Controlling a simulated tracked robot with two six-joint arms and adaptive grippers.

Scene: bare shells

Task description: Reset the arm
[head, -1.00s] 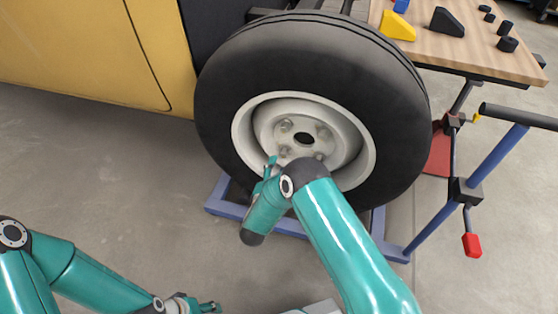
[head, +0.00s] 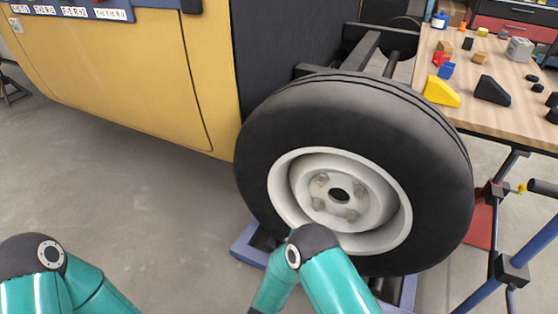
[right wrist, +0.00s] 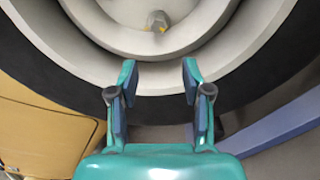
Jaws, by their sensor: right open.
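My right arm (head: 328,277) reaches up from the bottom of the head view, its dark joint in front of the lower part of the wheel (head: 345,200). The right gripper is hidden there. In the right wrist view my right gripper (right wrist: 158,82) is open and empty, its two teal fingers apart in front of the pale rim. A wheel nut (right wrist: 157,21) shows beyond the fingertips, apart from them. My left arm (head: 50,277) is at the lower left of the head view; its gripper is out of view.
The wheel stands at a blue frame (head: 245,250) beside a yellow body panel (head: 120,85). A wooden table (head: 500,118) with several blocks is at the right. A blue stand (head: 530,255) with a dark handle is at the lower right.

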